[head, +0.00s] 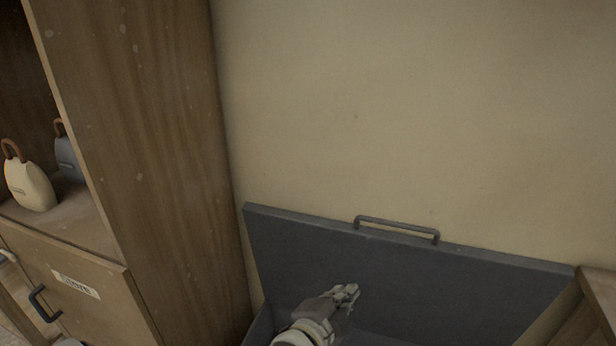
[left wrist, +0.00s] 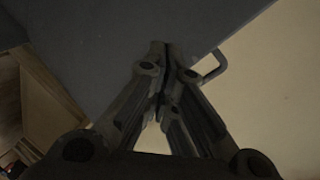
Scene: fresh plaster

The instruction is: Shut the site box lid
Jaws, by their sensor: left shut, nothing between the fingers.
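The site box's dark grey lid (head: 430,280) stands raised and open in front of the wall, leaning back, with a bar handle (head: 397,227) on its top edge. The box body shows only as a strip of rim (head: 262,328) at the bottom of the head view; the rest is out of frame. My left gripper (head: 346,293) is shut and empty in front of the lid's inner face, below the handle. In the left wrist view the shut fingers (left wrist: 165,50) overlap the dark lid (left wrist: 100,45), with the handle (left wrist: 212,70) to their right. I cannot tell whether they touch the lid.
A tall wooden cabinet (head: 150,150) stands close to the left of the lid. Its shelf holds a cream padlock-shaped object (head: 30,186) and a grey one (head: 68,158); a labelled drawer (head: 80,285) is below. A wooden piece (head: 602,290) stands at the right. The wall (head: 420,100) is bare.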

